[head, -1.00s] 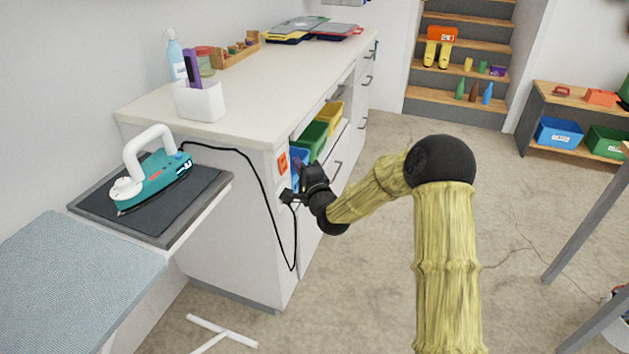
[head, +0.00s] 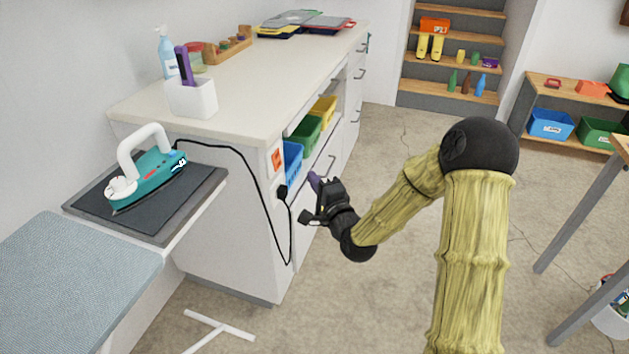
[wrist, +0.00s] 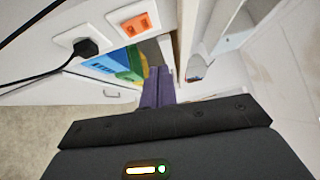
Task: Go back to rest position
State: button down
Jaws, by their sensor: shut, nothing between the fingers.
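My gripper (head: 314,182) is off the side of the white counter unit, in front of its open shelf, apart from the wall outlet. In the wrist view its purple fingers (wrist: 158,88) are together with nothing between them. A black plug (wrist: 86,47) sits in the socket, and its cord runs up to the teal iron (head: 150,178) in the head view. The iron rests on a dark pad. An orange switch (head: 278,161) is beside the socket; it also shows in the wrist view (wrist: 137,25).
The white counter (head: 240,105) carries a holder, a bottle and folders. Blue, green (head: 306,133) and yellow bins stand in its shelf. An ironing board (head: 75,285) is at lower left. A table leg (head: 580,215) stands at right. The floor between is clear.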

jog(key=shift+w, duration=0.1)
jog(key=s+d+f+n+g+h, duration=0.5)
jog(key=s+d+n+g, duration=0.1)
jog(key=s+n+g, duration=0.25)
jog(key=s+d+n+g+h, duration=0.1)
jog(key=s+d+n+g, duration=0.25)
jog(key=s, duration=0.55)
jog(key=s+d+n+g+h, duration=0.2)
jog(key=s+d+g, duration=0.15)
jog(key=s, duration=0.65)
notch_tip(320, 180, up, 30)
jog(key=p, duration=2.9)
jog(key=shift+w+r+t, duration=0.15)
jog(key=shift+w+t, duration=0.25)
jog(key=shift+t, duration=0.05)
